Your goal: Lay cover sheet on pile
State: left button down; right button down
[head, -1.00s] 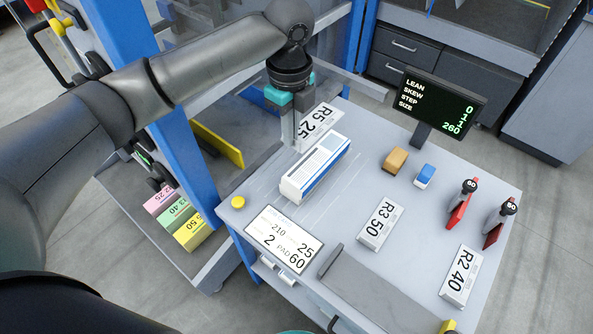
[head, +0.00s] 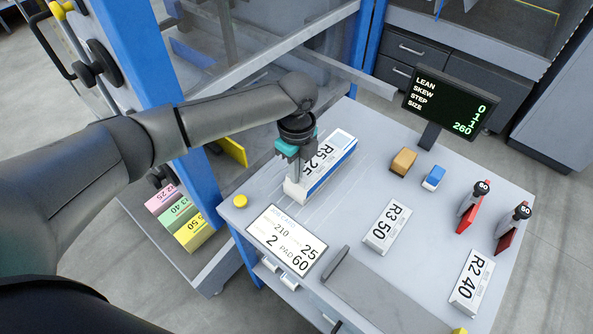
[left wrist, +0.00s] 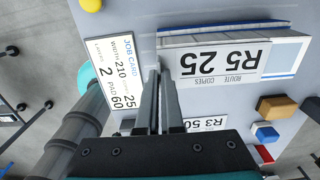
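The cover sheet marked R5 25 (head: 325,160) is a white card with black print; it also shows in the left wrist view (left wrist: 222,62). My left gripper (head: 297,172) is shut on the sheet's near left edge, its fingers close together in the left wrist view (left wrist: 160,72). The sheet is over the pile (head: 332,180), a white stack with a blue side. A strip of the pile's top shows past the sheet's far end. In the left wrist view the pile (left wrist: 225,29) reaches past the sheet. I cannot tell whether they touch. My right gripper is out of view.
A job card (head: 287,243) lies at the table's front left, near a yellow button (head: 240,201).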

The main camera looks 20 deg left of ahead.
pick_arm(q)
jog(key=c, duration=1.5)
grip_release()
jog(key=shift+f, duration=0.1)
jog(key=o, duration=0.4)
notch_tip(320, 180, up, 12)
jog(key=p, duration=0.2)
jog(key=shift+p, duration=0.4)
